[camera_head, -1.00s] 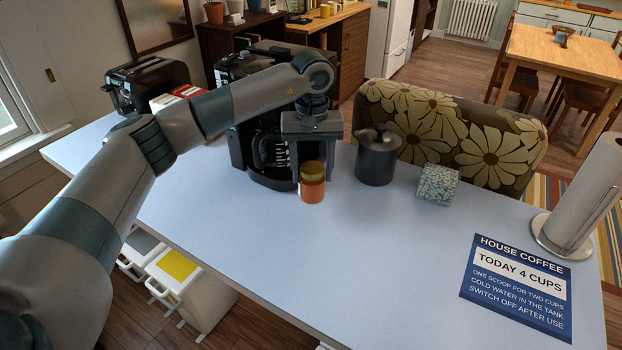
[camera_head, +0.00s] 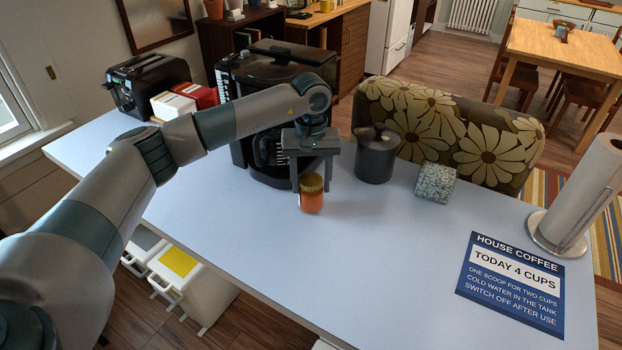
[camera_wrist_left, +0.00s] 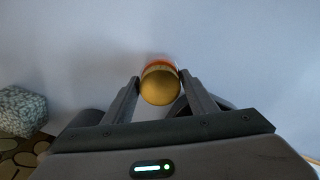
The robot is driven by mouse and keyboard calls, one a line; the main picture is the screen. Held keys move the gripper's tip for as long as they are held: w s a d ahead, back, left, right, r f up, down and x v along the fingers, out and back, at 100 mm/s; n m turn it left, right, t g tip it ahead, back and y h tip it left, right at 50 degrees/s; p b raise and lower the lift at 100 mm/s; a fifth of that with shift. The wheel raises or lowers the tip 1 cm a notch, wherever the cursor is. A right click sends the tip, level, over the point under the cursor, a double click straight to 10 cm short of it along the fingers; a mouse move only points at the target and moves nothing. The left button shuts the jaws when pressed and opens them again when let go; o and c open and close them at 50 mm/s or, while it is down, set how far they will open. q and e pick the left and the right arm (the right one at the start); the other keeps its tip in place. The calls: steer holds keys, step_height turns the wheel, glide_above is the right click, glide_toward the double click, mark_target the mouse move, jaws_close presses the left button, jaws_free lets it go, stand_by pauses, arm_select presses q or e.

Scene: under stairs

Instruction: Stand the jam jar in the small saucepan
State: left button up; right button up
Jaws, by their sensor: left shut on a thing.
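The jam jar (camera_head: 312,201) is a small orange jar with a gold lid, upright over the blue-grey table in front of the coffee maker. My left gripper (camera_head: 312,187) reaches down from above, shut on the jar with one finger on each side. In the left wrist view the jar's gold lid (camera_wrist_left: 160,88) sits between the two fingertips (camera_wrist_left: 160,77). I cannot tell whether the jar's base touches the table. I see no saucepan in these views. My right gripper is out of view.
Behind the jar stand the black coffee maker (camera_head: 262,80) and a dark lidded canister (camera_head: 376,160). A speckled block (camera_head: 436,183), a coffee sign (camera_head: 512,284) and a paper towel roll (camera_head: 582,190) are to the right. The table's front middle is clear.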

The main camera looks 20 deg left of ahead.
arm_select(q)
steer(key=shift+f, duration=0.1)
steer(key=o, duration=1.7)
steer(key=shift+c, duration=0.2)
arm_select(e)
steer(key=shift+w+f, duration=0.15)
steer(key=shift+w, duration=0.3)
